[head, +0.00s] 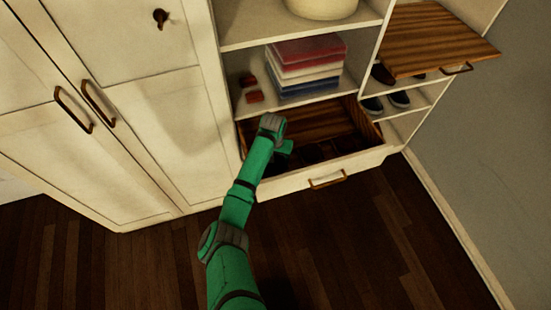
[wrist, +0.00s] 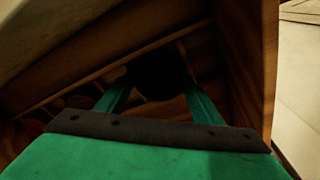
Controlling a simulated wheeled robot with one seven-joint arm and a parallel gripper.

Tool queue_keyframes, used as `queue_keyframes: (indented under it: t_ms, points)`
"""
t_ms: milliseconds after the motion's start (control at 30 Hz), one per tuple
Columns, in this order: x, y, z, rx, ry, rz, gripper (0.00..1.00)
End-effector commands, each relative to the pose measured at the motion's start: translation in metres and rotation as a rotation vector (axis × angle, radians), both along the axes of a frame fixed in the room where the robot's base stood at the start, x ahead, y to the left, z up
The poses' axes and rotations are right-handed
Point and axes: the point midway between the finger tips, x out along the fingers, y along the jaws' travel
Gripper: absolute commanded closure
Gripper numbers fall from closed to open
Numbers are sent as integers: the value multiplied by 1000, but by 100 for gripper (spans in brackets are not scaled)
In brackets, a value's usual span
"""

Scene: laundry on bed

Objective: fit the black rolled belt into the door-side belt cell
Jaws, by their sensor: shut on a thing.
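My gripper (wrist: 160,100) is shut on the black rolled belt (wrist: 160,72), which shows as a dark round shape between the two green fingers in the wrist view. In the head view my gripper (head: 284,150) reaches into the open lower drawer (head: 345,163), at its left part. The belt is hidden there by my arm. The drawer has wooden dividers that form cells, seen dimly to the right of my gripper. The cell below the belt is too dark to make out, and I cannot tell whether the belt touches its walls.
A shelf with a stack of folded clothes (head: 306,65) and small red items (head: 251,90) is above the drawer. Closed cabinet doors (head: 150,130) stand at the left. The floor (head: 340,235) is clear.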

Motion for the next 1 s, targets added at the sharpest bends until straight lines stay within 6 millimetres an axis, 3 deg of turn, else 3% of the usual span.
queue_keyframes:
  t_ms: [133, 167, 233, 667, 1000]
  points:
    - [0, 0, -2, 0, 0, 0, 69]
    - [0, 0, -2, 0, -1, 0, 34]
    - [0, 0, -2, 0, -1, 0, 20]
    - [0, 0, 8, -1, -3, 0, 20]
    - [-7, 2, 71, -2, -4, -1, 20]
